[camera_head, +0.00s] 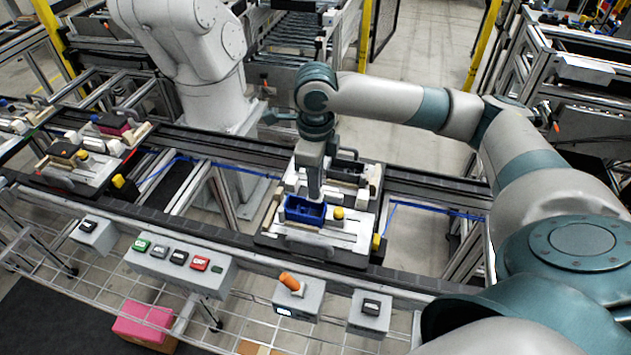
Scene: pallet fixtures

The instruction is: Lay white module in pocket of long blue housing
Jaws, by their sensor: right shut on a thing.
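The long blue housing (305,211) sits on the pallet fixture (325,240) in the middle of the view, with its open top facing up. My right gripper (314,196) points straight down at the housing's back edge, over or just inside its pocket; I cannot tell which. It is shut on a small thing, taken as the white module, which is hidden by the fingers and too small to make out. My left gripper is not in view.
A yellow knob (338,213) stands on the fixture just right of the housing. Another loaded pallet (85,165) is on the conveyor at left. A button box (180,262) and an orange-handled switch (291,283) line the front. A large white robot arm (195,60) stands behind.

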